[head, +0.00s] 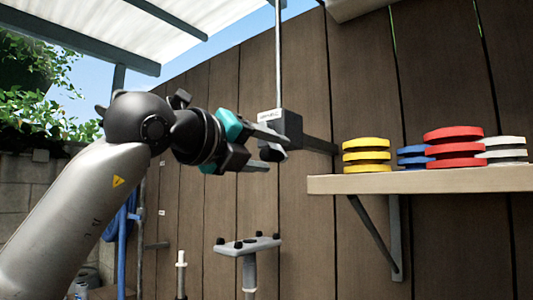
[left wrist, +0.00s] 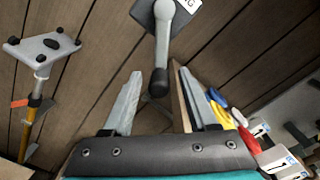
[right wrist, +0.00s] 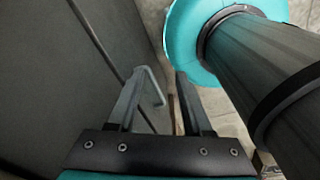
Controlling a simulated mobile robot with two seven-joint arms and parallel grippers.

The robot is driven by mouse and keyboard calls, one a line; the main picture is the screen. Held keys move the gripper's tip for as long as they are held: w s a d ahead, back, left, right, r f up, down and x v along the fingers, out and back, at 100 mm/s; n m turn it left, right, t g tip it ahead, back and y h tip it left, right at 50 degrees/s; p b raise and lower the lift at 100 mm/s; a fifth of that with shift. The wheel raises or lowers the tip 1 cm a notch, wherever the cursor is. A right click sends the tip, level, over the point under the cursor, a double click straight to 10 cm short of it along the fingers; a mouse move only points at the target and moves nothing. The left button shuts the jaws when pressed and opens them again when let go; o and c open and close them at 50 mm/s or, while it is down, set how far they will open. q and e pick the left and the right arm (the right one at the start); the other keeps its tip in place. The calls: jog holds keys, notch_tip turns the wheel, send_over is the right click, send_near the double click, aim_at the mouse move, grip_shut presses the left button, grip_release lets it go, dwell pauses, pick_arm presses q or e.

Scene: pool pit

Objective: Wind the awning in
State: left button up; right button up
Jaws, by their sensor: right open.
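The awning (head: 95,28), pale fabric on grey bars, spans the upper left of the head view. A dark crank box (head: 291,126) with a white label sits in front of the plank wall, a thin rod rising above it. In the left wrist view, its grey crank arm (left wrist: 163,30) ends in a black handle (left wrist: 159,82). My left gripper (head: 277,152) is open at the crank. The handle's end appears between its fingers, with gaps on both sides. My right gripper (right wrist: 157,85) shows only in its wrist view, open and empty.
A wooden shelf (head: 420,182) on brackets holds stacked yellow, blue, red and white discs, right of the crank. A pole with a flat grey head (head: 248,244) stands below it. Blue hose (head: 122,225) hangs at the left. In the right wrist view, my own body part fills the right side.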

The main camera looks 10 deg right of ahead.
pick_arm(q)
jog(key=shift+f, duration=0.1)
jog(key=shift+s+a, duration=0.2)
jog(key=shift+a, duration=0.05)
jog(key=b+v, duration=0.4)
jog(key=v, duration=1)
jog(key=shift+s+a+b, duration=0.2)
jog(key=shift+s+b, duration=0.05)
jog(key=shift+b, duration=0.05)
